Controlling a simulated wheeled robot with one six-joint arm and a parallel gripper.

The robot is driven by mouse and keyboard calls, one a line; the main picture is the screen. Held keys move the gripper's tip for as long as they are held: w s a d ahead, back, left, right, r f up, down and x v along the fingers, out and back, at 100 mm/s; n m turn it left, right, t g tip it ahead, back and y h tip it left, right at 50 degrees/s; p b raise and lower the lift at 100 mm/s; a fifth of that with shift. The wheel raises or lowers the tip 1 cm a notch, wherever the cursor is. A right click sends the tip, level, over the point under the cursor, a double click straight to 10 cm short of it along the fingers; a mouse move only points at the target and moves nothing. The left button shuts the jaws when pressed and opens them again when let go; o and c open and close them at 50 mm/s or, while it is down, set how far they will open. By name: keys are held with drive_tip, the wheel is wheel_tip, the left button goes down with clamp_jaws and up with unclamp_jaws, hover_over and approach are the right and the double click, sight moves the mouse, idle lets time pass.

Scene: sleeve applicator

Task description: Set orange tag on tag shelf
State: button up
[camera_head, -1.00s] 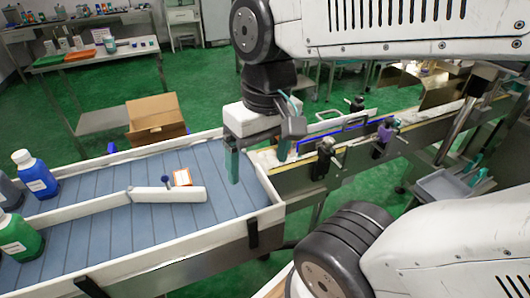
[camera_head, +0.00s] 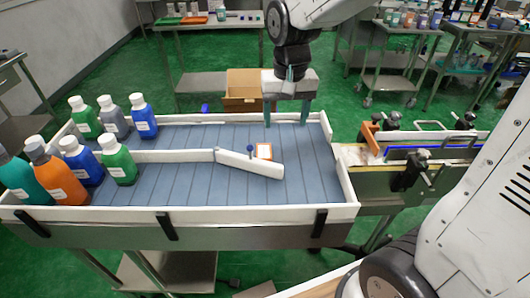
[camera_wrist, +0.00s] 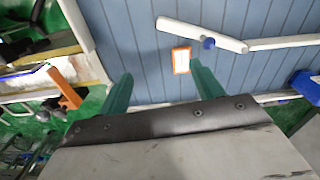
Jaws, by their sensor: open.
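The orange tag (camera_head: 264,151) is a small square with an orange border and a white middle. It lies on the blue slatted conveyor bed, against the far side of the white diverter bar (camera_head: 252,165). In the wrist view the tag (camera_wrist: 181,60) lies ahead of the fingers, close to the bar and its blue knob. My gripper (camera_head: 287,120) is open and empty, with green fingers pointing down above the far side of the bed. Its fingers also show in the wrist view (camera_wrist: 160,88). I cannot identify the tag shelf in these views.
Several bottles, including an orange bottle (camera_head: 58,178), stand at the left on the conveyor (camera_head: 190,180). A white divider (camera_head: 150,156) runs along the bed. A narrow conveyor with clamps (camera_head: 412,165) joins at the right. A cardboard box (camera_head: 246,90) stands behind.

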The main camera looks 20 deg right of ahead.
drive_tip(key=m, duration=0.1)
hover_over(264, 152)
wheel_tip(264, 152, down, 8)
drive_tip(key=shift+w+d+r, duration=0.1)
drive_tip(key=shift+r, duration=0.1)
wheel_tip(264, 152, down, 8)
drive_tip(key=shift+r, duration=0.15)
drive_tip(key=c, duration=1.2)
drive_tip(key=shift+o, duration=0.2)
drive_tip(key=shift+r, duration=0.1)
